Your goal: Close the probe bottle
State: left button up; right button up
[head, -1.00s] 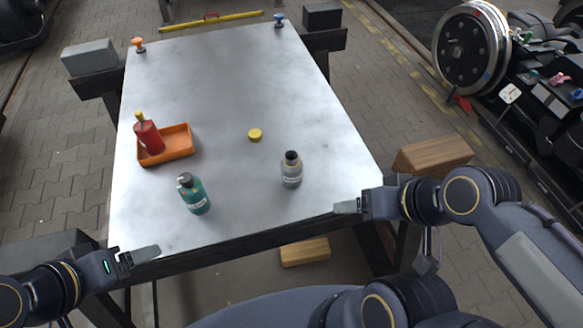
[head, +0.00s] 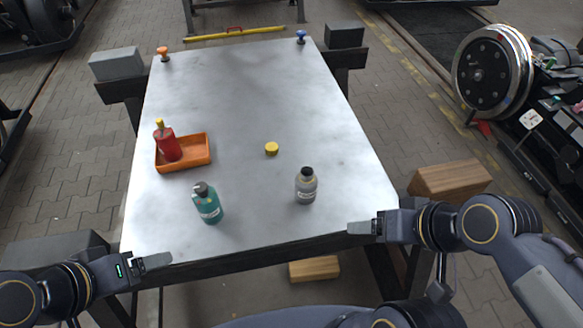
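A grey bottle (head: 306,187) with a pale label and a dark top stands upright on the right front part of the metal table (head: 250,95). A small round yellow cap (head: 271,148) lies on the table behind it, to its left. A teal bottle (head: 208,205) with a dark grey top stands at the front left. Which bottle is the probe bottle I cannot tell. My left gripper (head: 155,261) is at the table's front left corner. My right gripper (head: 362,227) is at the front right edge. Both are apart from the bottles and hold nothing visible; their finger gaps cannot be made out.
An orange tray (head: 196,163) at the left holds a red bottle (head: 168,148) with a yellow tip. An orange knob (head: 163,53) and a blue knob (head: 300,36) stand at the far corners. The table's middle and back are clear.

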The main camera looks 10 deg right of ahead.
aim_at(306, 181)
jog(key=l+u, duration=0.15)
jog(key=u, duration=0.2)
jog(key=i+l+u, duration=0.1)
jog(key=u, duration=0.25)
jog(key=l+u, duration=0.3)
jog(key=i+u, duration=0.1)
